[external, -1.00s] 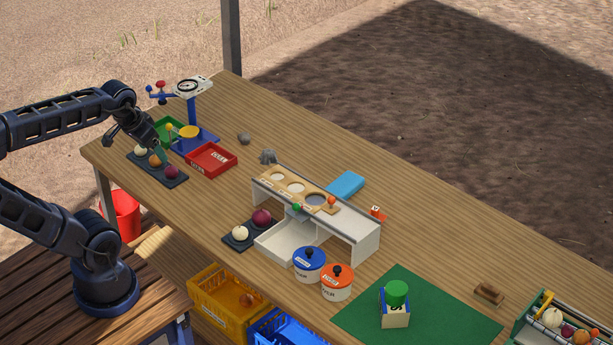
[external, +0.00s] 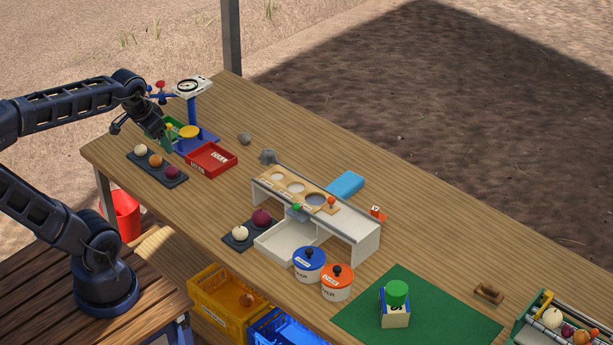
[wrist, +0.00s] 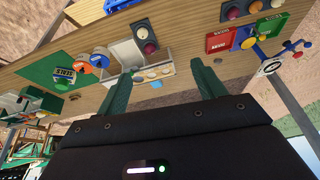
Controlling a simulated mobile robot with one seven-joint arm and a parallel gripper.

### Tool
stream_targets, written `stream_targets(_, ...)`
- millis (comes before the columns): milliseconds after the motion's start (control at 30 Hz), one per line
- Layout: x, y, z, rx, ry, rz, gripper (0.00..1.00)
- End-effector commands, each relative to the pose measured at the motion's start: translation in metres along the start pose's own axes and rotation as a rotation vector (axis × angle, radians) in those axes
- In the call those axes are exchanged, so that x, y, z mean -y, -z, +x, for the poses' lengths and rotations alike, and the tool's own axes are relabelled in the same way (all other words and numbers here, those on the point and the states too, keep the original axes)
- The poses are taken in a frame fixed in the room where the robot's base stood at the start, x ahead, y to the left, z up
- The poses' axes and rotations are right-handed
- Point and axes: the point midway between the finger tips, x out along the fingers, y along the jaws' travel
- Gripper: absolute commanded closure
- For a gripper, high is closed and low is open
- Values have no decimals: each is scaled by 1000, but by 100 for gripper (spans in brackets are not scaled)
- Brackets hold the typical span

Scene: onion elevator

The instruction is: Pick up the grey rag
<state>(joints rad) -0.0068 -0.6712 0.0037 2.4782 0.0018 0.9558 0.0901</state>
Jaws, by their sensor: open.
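Two small grey lumps lie on the wooden table in the external view: one grey lump (external: 244,138) on bare wood right of the scale, and another crumpled grey lump (external: 268,157) by the back left corner of the white stand. I cannot tell for sure which is the grey rag. My gripper (external: 166,139) is in the air by the green tray, left of both lumps. In the wrist view its green fingers (wrist: 161,69) are spread apart with nothing between them. I cannot make out the rag clearly there.
Near my gripper are a blue scale (external: 192,112), a red tray (external: 213,158) and a dark tray with onions (external: 181,183). The white stand (external: 365,238) fills the middle. A blue block (external: 345,185) lies behind it. Bare table lies along the back edge.

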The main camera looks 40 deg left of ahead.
Motion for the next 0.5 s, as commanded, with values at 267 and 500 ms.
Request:
stream_targets(267,14,75,14,54,-2,178,31)
stream_targets(500,30,136,38,97,-13,333,31)
